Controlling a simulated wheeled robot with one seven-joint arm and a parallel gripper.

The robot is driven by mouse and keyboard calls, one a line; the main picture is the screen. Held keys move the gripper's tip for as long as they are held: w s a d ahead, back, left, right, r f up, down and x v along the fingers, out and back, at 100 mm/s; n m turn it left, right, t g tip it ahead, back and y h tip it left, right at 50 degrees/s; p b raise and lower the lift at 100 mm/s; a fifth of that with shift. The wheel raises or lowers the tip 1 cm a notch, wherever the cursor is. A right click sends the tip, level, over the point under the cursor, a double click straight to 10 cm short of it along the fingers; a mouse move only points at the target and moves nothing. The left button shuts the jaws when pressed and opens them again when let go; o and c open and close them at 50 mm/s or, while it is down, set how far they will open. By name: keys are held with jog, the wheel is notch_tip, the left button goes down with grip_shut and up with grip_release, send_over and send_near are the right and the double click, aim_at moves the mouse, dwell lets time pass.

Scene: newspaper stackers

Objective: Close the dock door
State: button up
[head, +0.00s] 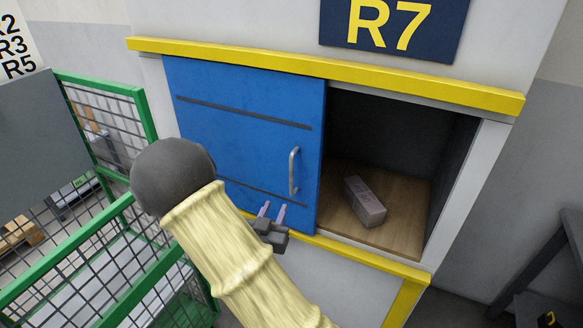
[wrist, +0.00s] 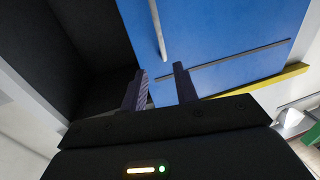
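The dock door (head: 235,130) is a blue sliding panel with a vertical silver handle (head: 293,171) near its right edge. It covers the left part of the opening, and the right part stands open. My gripper (head: 272,212) is in front of the door's lower edge, below and left of the handle. In the wrist view my gripper (wrist: 160,88) has its two fingers apart with nothing between them. The blue door (wrist: 215,45) and the handle (wrist: 157,30) show beyond the fingertips, and the handle's lower end is close above them. I cannot tell whether the fingers touch the door.
A bundle (head: 365,201) lies on the wooden floor (head: 405,225) inside the open bay. Yellow rails (head: 400,83) run above and below the opening. A green mesh cage (head: 110,120) stands at the left. A dark table (head: 545,265) is at the right edge.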

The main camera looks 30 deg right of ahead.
aim_at(291, 172)
jog(key=shift+w, duration=0.1)
jog(key=p+x, duration=0.4)
jog(key=x, duration=1.3)
jog(key=shift+d, duration=0.1)
jog(key=shift+w, duration=0.1)
grip_shut()
